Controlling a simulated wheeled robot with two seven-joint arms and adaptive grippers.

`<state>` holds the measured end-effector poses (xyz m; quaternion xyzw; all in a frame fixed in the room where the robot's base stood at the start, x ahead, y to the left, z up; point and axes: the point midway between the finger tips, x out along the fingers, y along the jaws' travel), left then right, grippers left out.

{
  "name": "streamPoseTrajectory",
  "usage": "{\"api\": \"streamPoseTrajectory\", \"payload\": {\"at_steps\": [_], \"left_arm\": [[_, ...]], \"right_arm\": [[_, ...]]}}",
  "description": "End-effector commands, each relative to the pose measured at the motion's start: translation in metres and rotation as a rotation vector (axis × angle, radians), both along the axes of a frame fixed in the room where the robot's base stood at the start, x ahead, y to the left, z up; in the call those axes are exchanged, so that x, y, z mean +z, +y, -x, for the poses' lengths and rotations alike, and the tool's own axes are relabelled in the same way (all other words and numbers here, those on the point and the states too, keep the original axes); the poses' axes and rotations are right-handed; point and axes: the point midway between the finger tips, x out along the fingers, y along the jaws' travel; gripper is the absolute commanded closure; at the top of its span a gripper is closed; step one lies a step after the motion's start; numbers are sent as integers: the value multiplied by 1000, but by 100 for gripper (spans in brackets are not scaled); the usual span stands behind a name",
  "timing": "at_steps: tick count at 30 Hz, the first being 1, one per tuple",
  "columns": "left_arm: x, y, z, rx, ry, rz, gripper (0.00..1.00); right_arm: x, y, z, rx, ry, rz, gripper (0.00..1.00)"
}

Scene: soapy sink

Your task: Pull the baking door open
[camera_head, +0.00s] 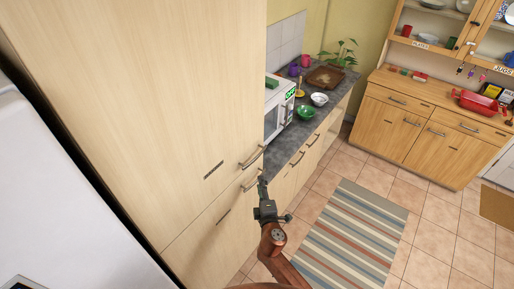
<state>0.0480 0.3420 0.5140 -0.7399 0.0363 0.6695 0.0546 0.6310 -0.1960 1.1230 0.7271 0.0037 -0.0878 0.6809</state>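A tall pale wooden cabinet fills the left half of the head view. Its upper door (150,100) and lower door (215,235) both look closed, and each has a small dark label too small to read. I cannot tell which door is the baking door. The upper door has a metal bar handle (252,159) near its bottom right corner; the lower door's handle (251,182) is just below. My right gripper (263,188) is right beside the lower handle. I cannot tell whether it touches the handle or how far its fingers are apart. My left gripper is out of view.
A counter (285,147) beyond the cabinet holds a microwave (279,112), a green bowl (306,112) and a white bowl (319,99). A wooden hutch (415,125) stands at the back right. A striped rug (350,235) lies on open tiled floor. A white appliance (60,200) is at left.

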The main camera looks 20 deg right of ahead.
Motion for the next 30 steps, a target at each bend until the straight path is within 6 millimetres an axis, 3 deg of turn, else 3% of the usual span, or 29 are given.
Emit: {"api": "streamPoseTrajectory", "payload": {"at_steps": [1, 3, 7, 21, 30], "left_arm": [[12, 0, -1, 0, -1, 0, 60], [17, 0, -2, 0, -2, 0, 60], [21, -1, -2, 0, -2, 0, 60], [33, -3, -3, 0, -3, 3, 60], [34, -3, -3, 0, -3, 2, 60]], "right_arm": [[37, 4, 0, 1, -42, 24, 71], [67, 7, 1, -1, -85, 51, 71], [92, 9, 0, -4, -123, 74, 71], [93, 3, -63, -3, -126, 76, 71], [92, 1, -75, -3, -125, 73, 71]]}}
